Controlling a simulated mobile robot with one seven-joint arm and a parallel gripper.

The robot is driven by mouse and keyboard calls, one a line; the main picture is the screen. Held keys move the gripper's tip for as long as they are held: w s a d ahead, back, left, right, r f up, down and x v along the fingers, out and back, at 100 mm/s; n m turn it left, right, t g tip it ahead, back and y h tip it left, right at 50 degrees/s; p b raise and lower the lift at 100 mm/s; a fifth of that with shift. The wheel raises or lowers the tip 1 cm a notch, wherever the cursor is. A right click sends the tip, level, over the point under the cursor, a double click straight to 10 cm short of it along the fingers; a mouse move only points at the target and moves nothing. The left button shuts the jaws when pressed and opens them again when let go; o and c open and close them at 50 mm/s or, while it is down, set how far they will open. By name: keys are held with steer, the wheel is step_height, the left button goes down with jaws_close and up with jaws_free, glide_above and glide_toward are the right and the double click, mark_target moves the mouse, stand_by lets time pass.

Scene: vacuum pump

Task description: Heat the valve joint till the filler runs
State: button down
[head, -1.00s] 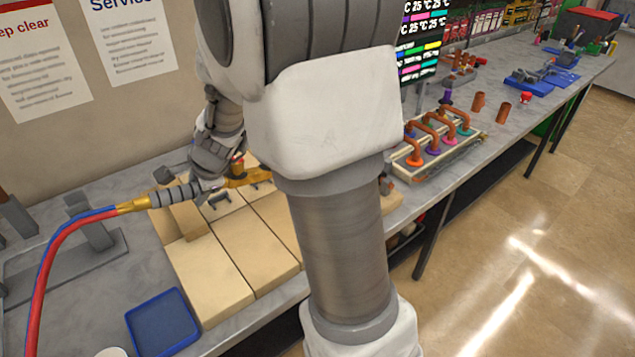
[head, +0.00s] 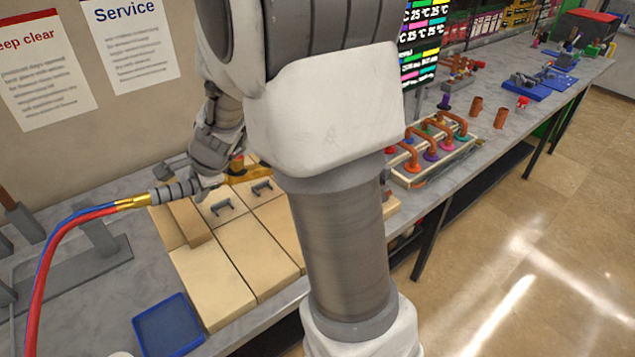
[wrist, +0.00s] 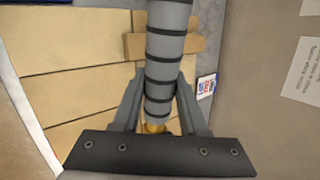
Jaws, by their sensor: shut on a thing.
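My gripper (head: 203,184) is shut on the grey ribbed handle of a torch (head: 170,194), held above the tan firebricks (head: 214,277). A brass fitting at the handle's left end joins a red and blue hose (head: 75,222). In the wrist view the torch handle (wrist: 166,50) runs up between the two fingers, with a bit of brass at its lower end. A brass-yellow part (head: 240,173) shows just right of the gripper, partly behind my arm. I cannot make out the valve joint or a flame; my arm covers that area.
A loose brick (head: 188,222) lies on the firebricks beside small grey brackets (head: 262,187). A blue tray (head: 168,326) is at the bench front. A rack of copper bends (head: 435,150) stands right of my arm. A grey stand (head: 75,262) is at left.

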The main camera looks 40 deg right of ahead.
step_height(320, 180, up, 8)
steer(key=p, duration=0.6)
steer(key=shift+f, duration=0.25)
steer(key=shift+a, duration=0.1)
